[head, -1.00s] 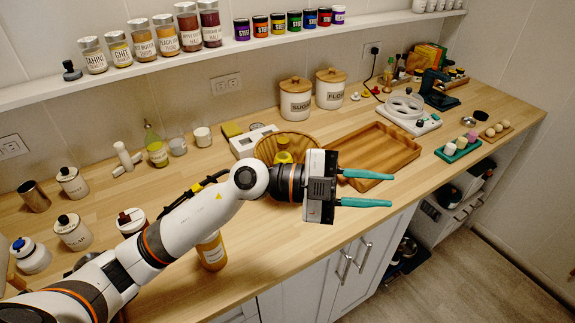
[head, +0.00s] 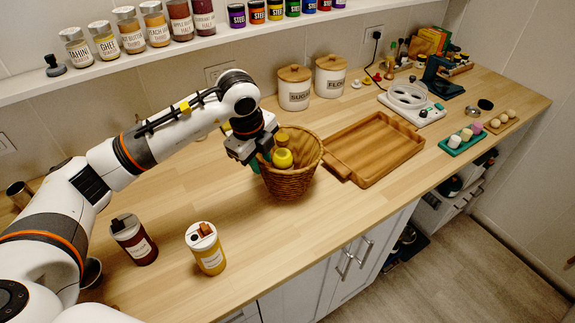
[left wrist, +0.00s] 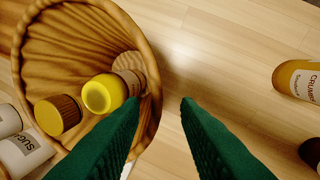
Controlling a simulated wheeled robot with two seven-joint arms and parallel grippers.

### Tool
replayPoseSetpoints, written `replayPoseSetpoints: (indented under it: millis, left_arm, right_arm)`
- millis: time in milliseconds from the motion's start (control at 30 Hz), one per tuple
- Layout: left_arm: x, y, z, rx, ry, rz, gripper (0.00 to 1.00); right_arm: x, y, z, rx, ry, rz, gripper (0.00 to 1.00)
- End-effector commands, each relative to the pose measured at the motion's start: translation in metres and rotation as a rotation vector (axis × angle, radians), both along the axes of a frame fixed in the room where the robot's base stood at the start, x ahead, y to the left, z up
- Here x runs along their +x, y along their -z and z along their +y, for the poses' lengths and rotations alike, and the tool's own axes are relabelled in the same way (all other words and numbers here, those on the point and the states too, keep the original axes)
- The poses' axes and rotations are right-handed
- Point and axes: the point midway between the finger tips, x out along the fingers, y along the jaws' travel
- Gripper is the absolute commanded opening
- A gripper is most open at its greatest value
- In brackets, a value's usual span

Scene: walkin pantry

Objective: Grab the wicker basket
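The wicker basket (head: 291,182) stands on the wooden counter, left of the wooden tray. It holds a yellow-capped bottle (head: 282,157) and another item with a brown-yellow cap (left wrist: 58,114). My left gripper (head: 260,158) is at the basket's left rim and points down, its fingers partly hidden by the gripper body. In the left wrist view the green fingers (left wrist: 161,104) are apart, and the basket's rim (left wrist: 153,75) shows by the left fingertip, in line with the gap. I cannot tell whether they touch it. My right gripper is out of view.
A wooden tray (head: 334,166) lies right of the basket. Sugar (head: 294,92) and flour (head: 329,78) canisters stand behind. Two jars, dark red (head: 134,240) and yellow (head: 206,249), stand at front left. A jar shelf (head: 100,76) runs above. The counter in front of the basket is clear.

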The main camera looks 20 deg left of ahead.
Motion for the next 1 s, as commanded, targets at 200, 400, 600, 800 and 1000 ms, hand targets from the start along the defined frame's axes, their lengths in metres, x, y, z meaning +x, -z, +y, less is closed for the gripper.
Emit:
replayPoseSetpoints:
  millis: [200,400,600,800,1000]
  left_arm:
    - [0.004,0.019,-0.002,-0.002,0.0,0.002,0.29]
    - [0.014,0.038,-0.007,-0.002,0.001,0.006,0.29]
    - [0.02,0.064,-0.009,-0.002,0.003,0.001,0.29]
    - [0.021,0.068,-0.009,-0.003,0.003,0.0,0.29]
    - [0.021,0.068,-0.009,-0.003,0.003,0.0,0.08]
  right_arm:
    - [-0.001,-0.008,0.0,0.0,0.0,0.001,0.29]
    - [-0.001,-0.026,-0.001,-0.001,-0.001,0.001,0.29]
    - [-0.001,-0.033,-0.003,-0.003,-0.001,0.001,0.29]
    - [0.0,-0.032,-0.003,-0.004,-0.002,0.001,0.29]
    - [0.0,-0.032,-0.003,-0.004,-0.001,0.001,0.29]
